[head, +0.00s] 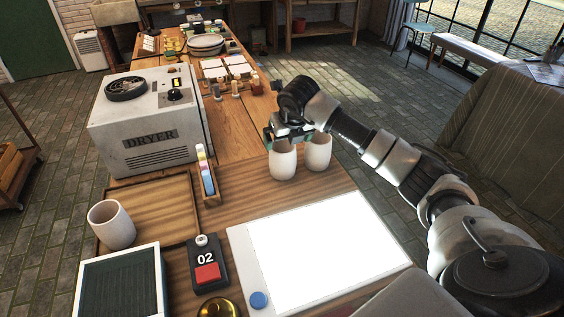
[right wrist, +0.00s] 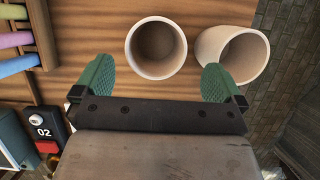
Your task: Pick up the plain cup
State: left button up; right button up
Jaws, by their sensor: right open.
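Two plain white cups stand upright side by side on the wooden table, a left one (head: 283,162) and a right one (head: 318,151). My right gripper (head: 287,134) is open above the left cup of the pair. In the right wrist view, this cup (right wrist: 156,48) lies ahead, between the lines of the two green fingers, and nothing is held. The other cup (right wrist: 236,56) is to the right, partly covered by the right finger. My left gripper is out of view.
The dryer (head: 150,120) stands at the left back. A rack of coloured sticks (head: 207,175), a wooden tray (head: 175,183), a device reading 02 (head: 207,264) and a bright white panel (head: 320,250) lie nearer. The table's right edge is close to the right cup.

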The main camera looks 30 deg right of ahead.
aim_at(282, 150)
jog(key=p+x, duration=0.1)
jog(key=x, duration=0.6)
jog(key=shift+w+a, duration=0.15)
jog(key=shift+a, duration=0.05)
jog(key=shift+r, duration=0.15)
jog(key=c, duration=1)
jog(key=shift+o, duration=0.2)
